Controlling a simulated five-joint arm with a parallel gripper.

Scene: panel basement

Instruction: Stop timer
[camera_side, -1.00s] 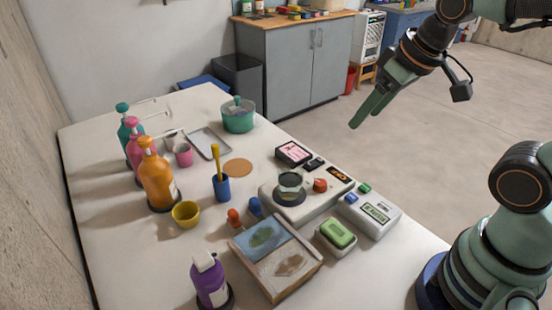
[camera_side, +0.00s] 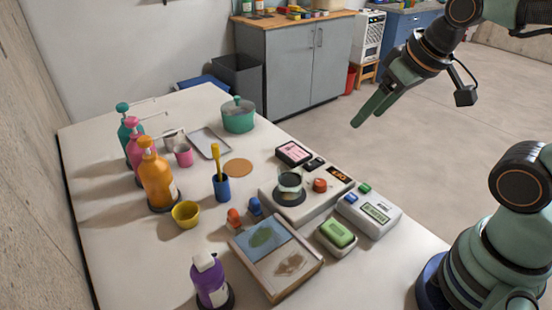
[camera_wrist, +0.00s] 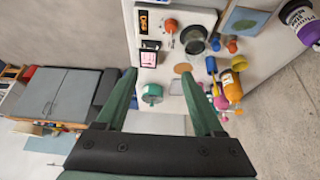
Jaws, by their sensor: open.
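A white box (camera_side: 369,213) with a grey-green display (camera_side: 375,212) and small buttons, one green (camera_side: 365,188), sits near the table's right edge in the side view. It looks like the timer; the display's text is too small to read. I do not make it out in the wrist view. My gripper (camera_side: 367,113) is open and empty, high in the air beyond the table's right side, apart from everything. In the wrist view my gripper's two fingers (camera_wrist: 158,75) are spread with nothing between them.
A hot plate (camera_side: 312,206) with an orange display and red knob adjoins the white box. A pink-screened device (camera_side: 293,152) lies behind it. A green sponge (camera_side: 338,233) sits in a dish in front. Several pump bottles (camera_side: 157,180) stand at left.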

